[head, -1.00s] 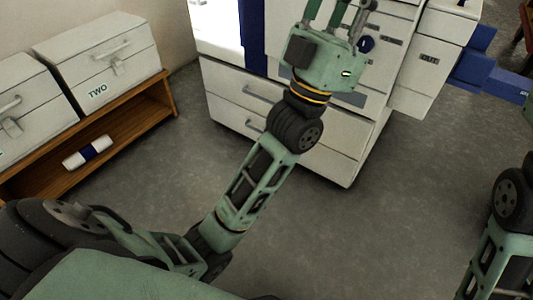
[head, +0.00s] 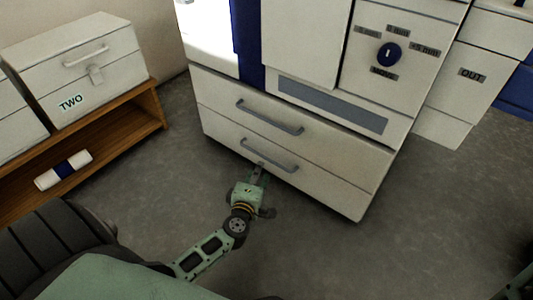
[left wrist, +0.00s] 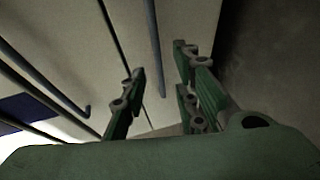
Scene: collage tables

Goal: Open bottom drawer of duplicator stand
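The duplicator stand's bottom drawer (head: 320,182) is a white front with a grey bar handle (head: 270,156), and it looks closed. My left gripper (head: 258,168) is at the left part of this handle, low in front of the stand. In the left wrist view the green fingers (left wrist: 158,88) are apart, and the end of a dark handle bar (left wrist: 155,50) shows between them. Whether they touch the bar I cannot tell. The top drawer (head: 290,112), with its own handle (head: 268,118), is closed above. My right gripper is out of view.
The white and blue duplicator (head: 300,45) sits on the stand, with an OUT unit (head: 460,90) at its right. A wooden shelf (head: 150,125) with white boxes (head: 85,75) stands at the left. The grey floor (head: 310,250) before the drawers is clear.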

